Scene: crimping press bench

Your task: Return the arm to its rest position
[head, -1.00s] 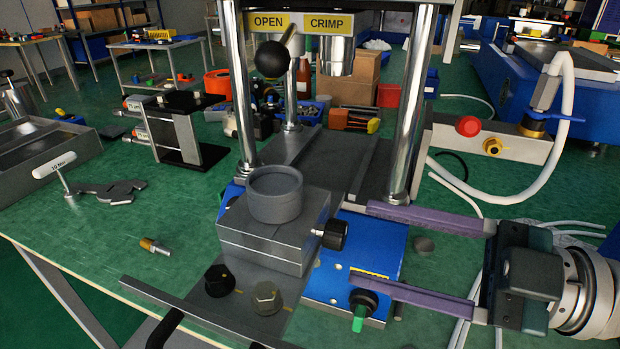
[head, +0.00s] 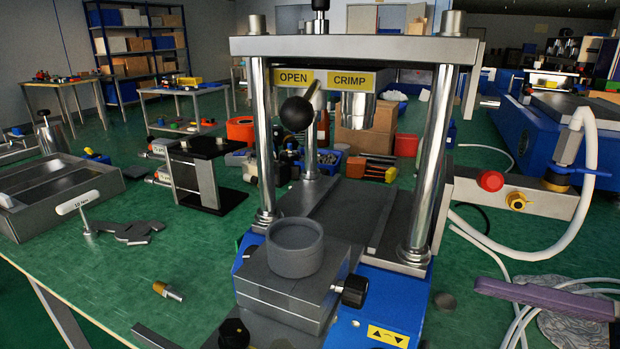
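My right gripper is at the lower right edge of the head view, to the right of the press (head: 427,170). Only one purple finger (head: 545,297) shows, pointing left; the other finger is below the frame. Clear space below the visible finger indicates the gripper is open, and nothing shows held at that finger. It is apart from the press and its blue base (head: 380,305). My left gripper is not in view.
The press carries a grey block with a round cup (head: 295,247) and a black ball lever (head: 297,113). A red-button box (head: 525,192) and white hoses (head: 515,258) are near my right gripper.

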